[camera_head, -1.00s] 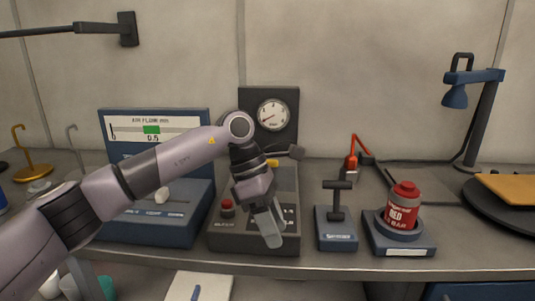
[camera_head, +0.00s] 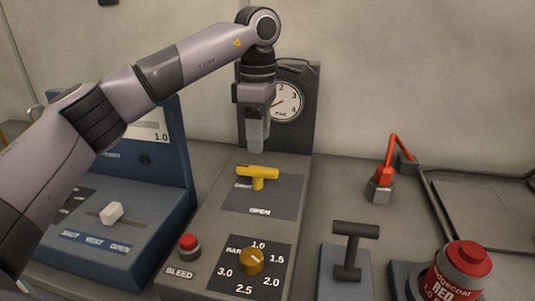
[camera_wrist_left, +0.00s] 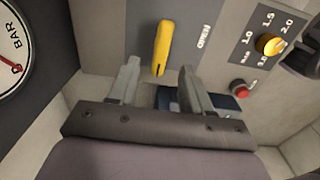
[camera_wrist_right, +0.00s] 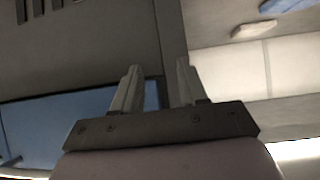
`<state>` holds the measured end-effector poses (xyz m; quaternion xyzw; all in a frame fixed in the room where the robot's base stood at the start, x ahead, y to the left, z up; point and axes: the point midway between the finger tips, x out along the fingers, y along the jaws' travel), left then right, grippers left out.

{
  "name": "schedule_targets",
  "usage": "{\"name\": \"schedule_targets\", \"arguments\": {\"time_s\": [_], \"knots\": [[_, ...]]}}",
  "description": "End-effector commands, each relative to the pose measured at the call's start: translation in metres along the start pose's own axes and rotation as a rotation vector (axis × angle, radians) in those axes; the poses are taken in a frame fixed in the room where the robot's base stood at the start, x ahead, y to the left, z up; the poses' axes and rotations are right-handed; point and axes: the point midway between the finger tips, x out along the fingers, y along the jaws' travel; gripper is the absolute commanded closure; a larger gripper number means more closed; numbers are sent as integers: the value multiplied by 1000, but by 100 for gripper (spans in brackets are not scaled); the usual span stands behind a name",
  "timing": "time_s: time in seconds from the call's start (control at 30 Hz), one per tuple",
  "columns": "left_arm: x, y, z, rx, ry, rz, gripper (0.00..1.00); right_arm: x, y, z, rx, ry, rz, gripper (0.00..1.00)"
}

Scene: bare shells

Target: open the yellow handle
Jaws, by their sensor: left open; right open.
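The yellow handle (camera_head: 258,173) is a T-shaped lever on the sloped top of a grey panel box. A label reading OPEN lies below it, and another label at its left is partly covered. My left gripper (camera_head: 256,138) is above and behind the handle, pointing down, apart from it. In the left wrist view the yellow handle (camera_wrist_left: 163,47) lies just beyond the gap between the open, empty fingers of my left gripper (camera_wrist_left: 157,80). My right gripper (camera_wrist_right: 158,85) shows only in the right wrist view, open and empty.
A pressure gauge (camera_head: 285,101) stands behind the panel. An orange dial (camera_head: 252,262) and red bleed button (camera_head: 188,247) sit nearer the front. A blue box with a white slider (camera_head: 111,212) is left; a black T-handle stand (camera_head: 351,250) and red can (camera_head: 458,273) are right.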

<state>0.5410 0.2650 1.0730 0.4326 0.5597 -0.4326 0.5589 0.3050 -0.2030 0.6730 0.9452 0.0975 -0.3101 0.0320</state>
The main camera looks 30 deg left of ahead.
Motion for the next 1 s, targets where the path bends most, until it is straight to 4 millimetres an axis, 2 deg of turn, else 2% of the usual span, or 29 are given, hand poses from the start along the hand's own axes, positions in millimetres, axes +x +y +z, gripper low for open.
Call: {"name": "schedule_targets", "arguments": {"time_s": [0.4, 0.53, 0.8, 0.83, 0.97, 1.0], "knots": [[58, 0, 0, 0, 0, -2, 51, -2, -1, 3, 1, -8, -2, 57], [67, -1, 0, 1, 0, -2, 51, -2, -1, 3, 1, -8, -2, 57], [69, 0, 0, 1, 0, 0, 51, -2, -1, 3, 1, -8, -2, 57], [69, 0, 0, 0, 0, -1, 58, -2, -1, 3, 1, -7, -2, 57], [69, 0, 0, 1, 0, -1, 100, -2, -1, 2, 1, -6, -1, 57], [69, 0, 0, 1, 0, -1, 100, -1, -1, 2, 0, -6, -1, 57]]}}
